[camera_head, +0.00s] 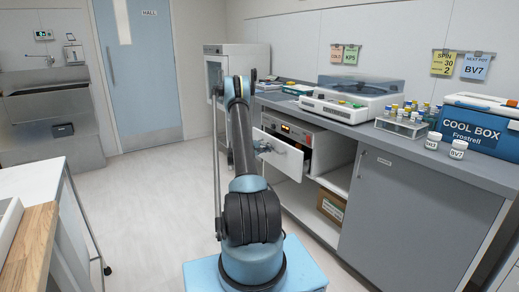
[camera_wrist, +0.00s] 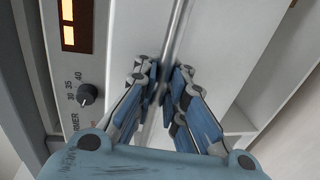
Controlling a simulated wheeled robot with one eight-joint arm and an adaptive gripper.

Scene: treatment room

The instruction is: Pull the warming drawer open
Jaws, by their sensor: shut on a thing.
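The warming drawer's white front (camera_head: 284,162) is under the counter in the head view, below a warmer panel (camera_head: 290,129). It appears to stand out from the cabinet. In the wrist view the drawer front (camera_wrist: 122,38) fills the middle, with a metal bar handle (camera_wrist: 179,25) along it. My gripper (camera_wrist: 166,88) is shut on this handle, its fingers on both sides of the bar. In the head view my gripper (camera_head: 264,148) is at the drawer front, partly hidden by my arm.
The wrist view shows the warmer's dial (camera_wrist: 86,95) and lit display. Right of the drawer are an open shelf with a cardboard box (camera_head: 331,205) and a grey cabinet door (camera_head: 405,215). A white trolley (camera_head: 30,170) stands at left. Floor between is clear.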

